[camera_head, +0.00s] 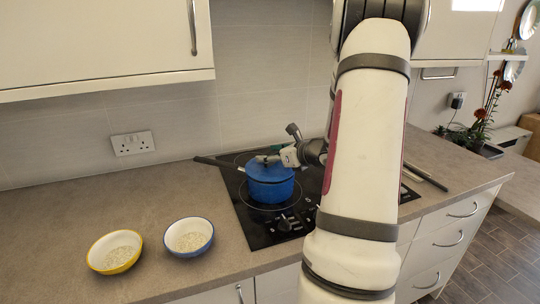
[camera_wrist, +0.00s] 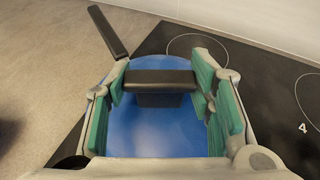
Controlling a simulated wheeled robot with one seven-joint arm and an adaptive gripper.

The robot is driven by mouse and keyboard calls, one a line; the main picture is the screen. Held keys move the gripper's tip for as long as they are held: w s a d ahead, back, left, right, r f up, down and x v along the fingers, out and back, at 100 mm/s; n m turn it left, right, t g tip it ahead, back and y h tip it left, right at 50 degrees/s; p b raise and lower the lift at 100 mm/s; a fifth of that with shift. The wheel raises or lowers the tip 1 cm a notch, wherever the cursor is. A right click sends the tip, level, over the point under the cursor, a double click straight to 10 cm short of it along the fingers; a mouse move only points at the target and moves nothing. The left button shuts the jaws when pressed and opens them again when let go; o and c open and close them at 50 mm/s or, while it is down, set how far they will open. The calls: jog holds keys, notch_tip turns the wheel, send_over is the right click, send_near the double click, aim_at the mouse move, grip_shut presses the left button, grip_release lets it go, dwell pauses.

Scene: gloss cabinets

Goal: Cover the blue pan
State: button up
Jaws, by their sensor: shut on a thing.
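The blue pan (camera_head: 270,191) stands on the black hob, its long dark handle (camera_head: 208,161) pointing left; the handle also shows in the wrist view (camera_wrist: 107,31). A blue lid (camera_wrist: 158,132) with a black bar-shaped grip (camera_wrist: 150,77) fills the middle of the wrist view. My gripper (camera_head: 278,158) is over the pan's top, and its teal finger pads (camera_wrist: 162,88) are shut on the lid's grip. The lid lies level at the pan's rim in the head view; I cannot tell whether a small gap is left. The pan's inside is hidden.
A yellow bowl (camera_head: 104,265) and a blue-rimmed bowl (camera_head: 174,246) stand on the counter (camera_head: 150,215) to the left. The hob (camera_head: 252,230) has free room in front of the pan. A wall cabinet (camera_head: 100,45) hangs above left. My arm hides part of the hob's right side.

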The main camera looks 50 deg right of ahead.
jog(key=shift+f+b, duration=0.35)
jog(key=shift+b, duration=0.05)
dwell(0.4)
jog(key=o, duration=1.6)
jog(key=v, duration=1.2)
